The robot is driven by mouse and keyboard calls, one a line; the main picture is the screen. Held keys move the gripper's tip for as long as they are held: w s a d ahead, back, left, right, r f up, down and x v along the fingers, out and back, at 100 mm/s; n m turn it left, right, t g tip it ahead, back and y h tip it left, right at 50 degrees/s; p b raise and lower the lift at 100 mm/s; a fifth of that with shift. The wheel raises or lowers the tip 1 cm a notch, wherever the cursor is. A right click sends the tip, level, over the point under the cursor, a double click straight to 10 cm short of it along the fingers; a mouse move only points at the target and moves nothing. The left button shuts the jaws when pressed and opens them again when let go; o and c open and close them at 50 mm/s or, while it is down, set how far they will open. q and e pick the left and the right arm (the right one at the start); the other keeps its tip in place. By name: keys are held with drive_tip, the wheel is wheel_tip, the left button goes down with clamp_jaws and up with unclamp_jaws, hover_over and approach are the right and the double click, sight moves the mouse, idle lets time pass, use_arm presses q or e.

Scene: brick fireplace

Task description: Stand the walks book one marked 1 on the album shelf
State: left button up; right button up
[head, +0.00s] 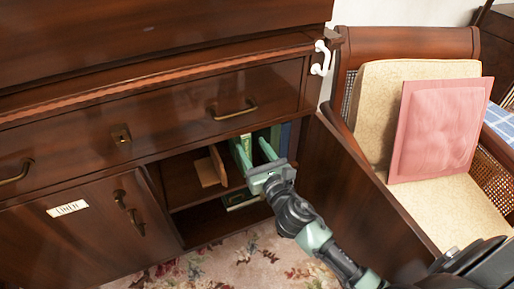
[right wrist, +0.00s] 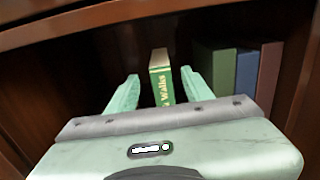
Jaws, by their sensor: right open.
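The walks book (right wrist: 161,78) stands upright on the upper shelf inside the open cabinet. Its green spine carries the word "Walks" in pale letters, with a cream band at the top; I cannot read a number on it. It also shows in the head view (head: 246,143) between my fingers. My right gripper (right wrist: 160,86) is open, with one finger on each side of the book and visible gaps between. In the head view the right gripper (head: 249,147) reaches into the cabinet. My left gripper is out of view.
Green (right wrist: 217,75), blue (right wrist: 247,78) and brown (right wrist: 269,76) books stand to the right. A wooden bookend (head: 210,170) stands left on the shelf. Another book (head: 240,198) lies below. The open door (head: 345,180) bounds the right side, beside a chair with a pink cushion (head: 437,128).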

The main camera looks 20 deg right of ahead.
drive_tip(key=shift+s+d+f, duration=0.1)
drive_tip(key=shift+s+f, duration=0.05)
drive_tip(key=shift+s, duration=0.1)
drive_tip(key=s+d+f+m+g+h, duration=0.15)
drive_tip(key=s+f+m+g, duration=0.35)
drive_tip(key=f+m, duration=0.5)
drive_tip(key=s+d+f+m+g+h, duration=0.1)
drive_tip(key=s+d+f+m+g, duration=0.2)
drive_tip(key=s+f+m, duration=0.65)
drive_tip(key=s+a+f+m+g+y, duration=0.1)
drive_tip(key=s+a+f+m+g, duration=0.1)
drive_tip(key=s+m, duration=0.5)
drive_tip(key=s+a+f+m+g+y, duration=0.1)
drive_tip(key=s+a+f+m+g, duration=0.2)
drive_tip(key=s+f+m+g, duration=0.2)
drive_tip(key=s+f+m, duration=0.1)
drive_tip(key=s+m, duration=0.1)
drive_tip(key=m, duration=0.1)
drive_tip(key=shift+f, duration=0.2)
